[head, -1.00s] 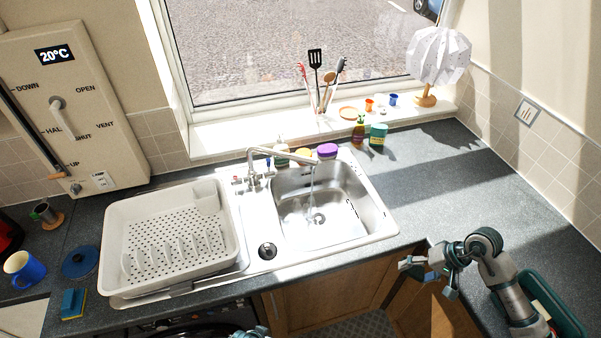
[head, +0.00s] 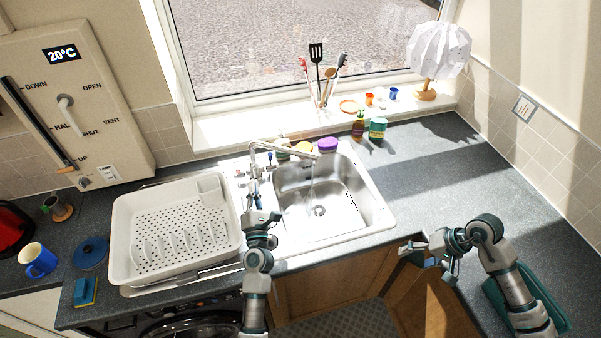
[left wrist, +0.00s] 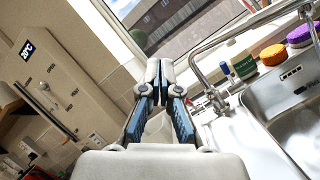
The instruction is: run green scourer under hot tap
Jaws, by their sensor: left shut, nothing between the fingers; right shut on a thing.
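The tap (head: 287,149) arches over the sink (head: 345,222), and a thin stream of water falls from its spout into the basin. My left gripper (head: 257,203) is shut and empty, just in front of the tap's base and handles. Its closed fingertips (left wrist: 158,75) show in the left wrist view, left of the tap (left wrist: 198,72). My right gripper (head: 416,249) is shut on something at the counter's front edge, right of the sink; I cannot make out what. I cannot clearly pick out a green scourer. An orange round item (head: 304,148) and a purple one (head: 327,144) sit behind the basin.
A white dish rack (head: 128,235) fills the drainer left of the sink. A blue sponge (head: 85,291) and a blue mug (head: 38,259) are far left. The right counter is mostly clear.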

